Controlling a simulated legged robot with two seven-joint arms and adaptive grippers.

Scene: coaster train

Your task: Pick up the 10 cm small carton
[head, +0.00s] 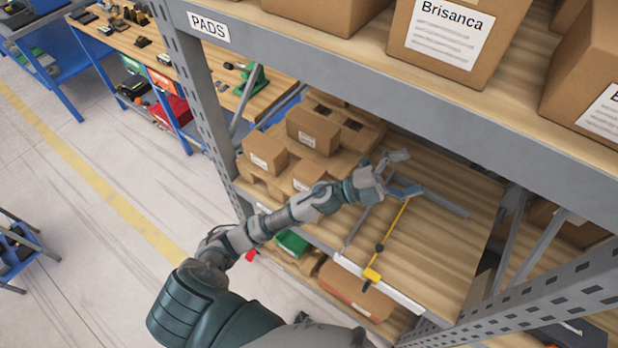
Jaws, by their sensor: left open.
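Several brown cartons sit on wooden pallets on the middle shelf, to the left of my left gripper. One carton (312,130) is at the back, a smaller one (265,152) is at the left, and another (308,177) is partly hidden by my left forearm. I cannot tell by size which is the 10 cm small carton. My left gripper (396,174) is open and empty over the shelf board, to the right of the cartons and apart from them. My right gripper is out of view.
A yellow-and-grey bar tool (392,236) lies on the middle shelf (450,255). Large cartons (455,40) fill the upper shelf, whose front beam (400,90) overhangs the space. A perforated upright (195,95) stands left. Bare board lies right of the gripper.

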